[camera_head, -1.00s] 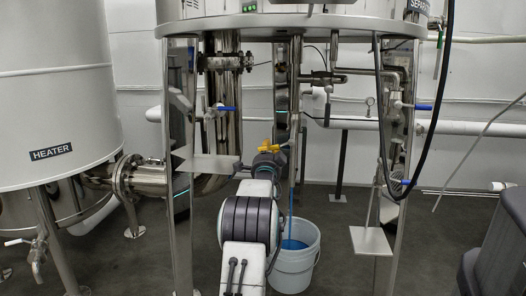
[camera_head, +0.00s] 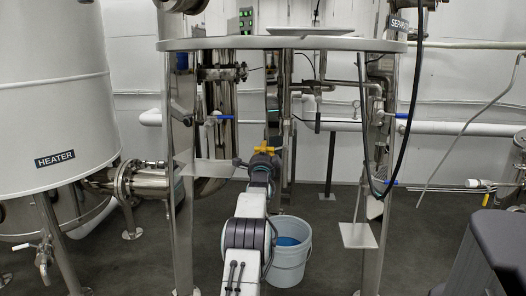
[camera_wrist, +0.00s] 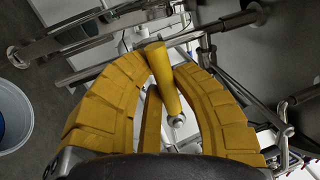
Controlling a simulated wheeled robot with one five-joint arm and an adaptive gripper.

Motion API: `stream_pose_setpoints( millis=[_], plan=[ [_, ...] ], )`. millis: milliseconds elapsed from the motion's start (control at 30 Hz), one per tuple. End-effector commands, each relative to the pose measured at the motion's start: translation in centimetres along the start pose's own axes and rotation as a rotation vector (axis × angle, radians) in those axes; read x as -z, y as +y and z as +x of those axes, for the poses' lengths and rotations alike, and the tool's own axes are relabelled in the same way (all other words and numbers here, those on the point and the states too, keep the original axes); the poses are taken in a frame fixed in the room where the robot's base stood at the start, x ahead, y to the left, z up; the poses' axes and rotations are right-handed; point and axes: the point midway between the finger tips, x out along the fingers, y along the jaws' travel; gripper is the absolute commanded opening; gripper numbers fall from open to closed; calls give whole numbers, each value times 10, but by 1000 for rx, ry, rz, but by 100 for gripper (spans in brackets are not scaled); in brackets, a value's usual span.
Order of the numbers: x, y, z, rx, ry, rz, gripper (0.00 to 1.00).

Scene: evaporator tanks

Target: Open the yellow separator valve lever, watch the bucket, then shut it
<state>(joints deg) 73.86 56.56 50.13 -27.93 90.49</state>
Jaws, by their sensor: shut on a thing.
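The yellow valve lever (camera_wrist: 168,92) lies between the yellow fingers of my gripper (camera_wrist: 161,64) in the wrist view, and the gripper is shut on it. In the head view my gripper (camera_head: 265,150) is at the separator's lower piping, with yellow showing at its tip; lever and fingers cannot be told apart there. The white bucket (camera_head: 287,268) stands on the floor below, just right of my arm, with blue liquid (camera_head: 288,241) inside. No blue stream shows above it. The bucket's edge also shows at the left of the wrist view (camera_wrist: 27,104).
The separator frame's steel legs (camera_head: 185,225) stand on both sides of my arm, with small plates (camera_head: 357,236) attached. Blue-handled valves (camera_head: 222,118) sit on the pipes. The heater tank (camera_head: 60,95) is at left. A dark grey object (camera_head: 490,250) fills the lower right.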

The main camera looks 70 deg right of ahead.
Motion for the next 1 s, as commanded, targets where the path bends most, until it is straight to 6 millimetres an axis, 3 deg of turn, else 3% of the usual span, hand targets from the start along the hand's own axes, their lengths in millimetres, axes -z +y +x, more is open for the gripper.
stream_pose_setpoints(
  millis=[367,400,700,1000],
  plan=[
    [2,-1,1,3,3,4,0],
    [2,-1,1,3,3,3,23],
    [1,0,0,1,2,2,50],
    [1,0,0,0,1,1,51]
  ],
)
